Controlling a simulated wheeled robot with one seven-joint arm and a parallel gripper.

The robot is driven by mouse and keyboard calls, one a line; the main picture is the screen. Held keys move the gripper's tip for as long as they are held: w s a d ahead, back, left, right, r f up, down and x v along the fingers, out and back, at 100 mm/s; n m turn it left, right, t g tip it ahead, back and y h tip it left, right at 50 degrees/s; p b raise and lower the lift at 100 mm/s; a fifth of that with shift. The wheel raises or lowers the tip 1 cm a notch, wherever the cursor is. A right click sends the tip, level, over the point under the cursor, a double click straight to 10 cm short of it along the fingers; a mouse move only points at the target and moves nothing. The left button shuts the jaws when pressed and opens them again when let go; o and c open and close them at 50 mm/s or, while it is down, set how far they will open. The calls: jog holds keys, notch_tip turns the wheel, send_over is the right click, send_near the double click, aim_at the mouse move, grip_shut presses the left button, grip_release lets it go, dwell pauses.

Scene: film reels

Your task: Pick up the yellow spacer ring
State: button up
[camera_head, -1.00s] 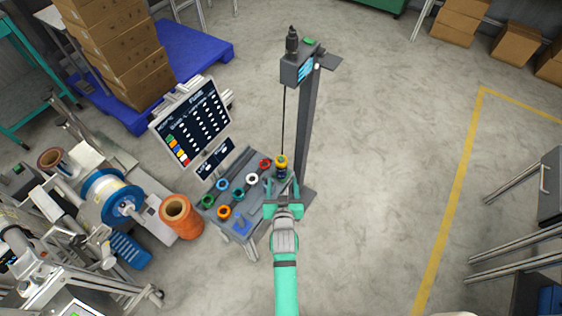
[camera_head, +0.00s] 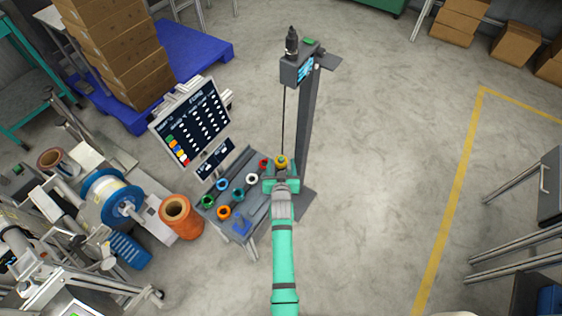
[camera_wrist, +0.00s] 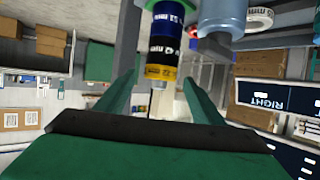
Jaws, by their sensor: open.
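The yellow spacer ring (camera_head: 282,161) is at the top of a small stack at the foot of the grey stand. In the wrist view, the yellow ring (camera_wrist: 161,72) is at one end of the stack, against a black band and a blue band, with a green part at the picture's top edge. My gripper (camera_head: 281,180) is open at the stack and hides most of it in the head view. In the wrist view, its two green fingers stand apart, to the left and right of the yellow ring. No contact can be made out.
A thin dark rod (camera_head: 283,122) hangs above the stack beside the grey post (camera_head: 305,130). Red, white, blue, orange and green rings lie on the grey table (camera_head: 254,210) to the left. A tilted display board (camera_head: 192,128) stands behind them.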

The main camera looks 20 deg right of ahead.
jog(key=shift+w+d+f, duration=0.15)
jog(key=shift+w+f, duration=0.1)
jog(key=shift+w, duration=0.25)
jog(key=c, duration=1.2)
